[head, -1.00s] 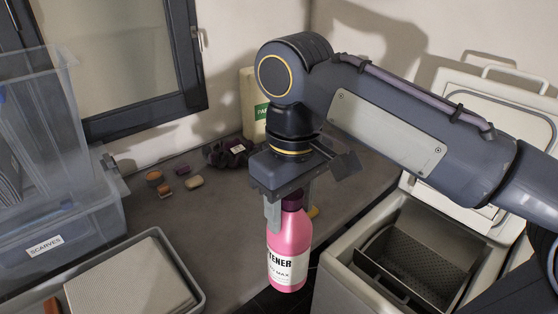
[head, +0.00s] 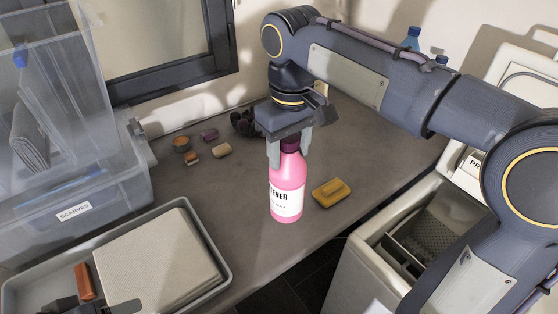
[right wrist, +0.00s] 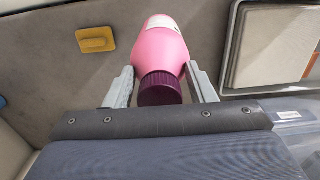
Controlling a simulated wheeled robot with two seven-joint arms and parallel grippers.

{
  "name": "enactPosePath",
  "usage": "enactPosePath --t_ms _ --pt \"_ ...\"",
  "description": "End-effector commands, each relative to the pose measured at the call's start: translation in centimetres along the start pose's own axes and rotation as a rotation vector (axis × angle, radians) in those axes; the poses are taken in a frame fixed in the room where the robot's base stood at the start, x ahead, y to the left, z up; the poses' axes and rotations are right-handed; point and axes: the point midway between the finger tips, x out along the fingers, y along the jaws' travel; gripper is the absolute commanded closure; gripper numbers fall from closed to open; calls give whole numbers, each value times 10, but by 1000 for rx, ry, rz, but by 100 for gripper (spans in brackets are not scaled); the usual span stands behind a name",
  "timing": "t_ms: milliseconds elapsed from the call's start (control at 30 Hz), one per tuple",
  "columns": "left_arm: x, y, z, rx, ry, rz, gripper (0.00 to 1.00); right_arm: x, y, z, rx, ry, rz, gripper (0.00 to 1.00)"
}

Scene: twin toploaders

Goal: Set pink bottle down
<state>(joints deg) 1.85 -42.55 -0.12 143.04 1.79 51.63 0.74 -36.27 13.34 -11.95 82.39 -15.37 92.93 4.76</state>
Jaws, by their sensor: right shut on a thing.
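The pink bottle (head: 287,188) has a dark purple cap and a white label. It hangs upright below my right gripper (head: 289,148), over the grey counter (head: 240,245) near its front edge. My right gripper is shut on the bottle's neck and cap; the right wrist view shows a finger on each side of the purple cap (right wrist: 160,89). I cannot tell whether the bottle's base touches the counter. A dark part at the bottom left (head: 95,307) may be my left gripper; its fingers are not clear.
A yellow sponge (head: 332,192) lies just right of the bottle. Small soap-like pieces (head: 222,151) and a dark bunched thing (head: 243,122) lie behind. A clear scarves bin (head: 110,190) and a grey tray (head: 215,262) stand left. An open toploader (head: 372,262) is at right.

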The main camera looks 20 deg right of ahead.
Motion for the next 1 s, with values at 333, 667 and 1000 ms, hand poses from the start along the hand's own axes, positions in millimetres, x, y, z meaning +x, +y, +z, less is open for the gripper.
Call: enactPosePath --t_ms 333,667,1000 --pt "-5 2 -3 0 0 0 43 45 8 -39 2 -1 0 100" --pt "-6 3 -3 0 0 0 43 74 10 -51 1 -2 0 100" --pt "-6 3 -3 0 0 0 43 90 10 -51 1 2 0 100"
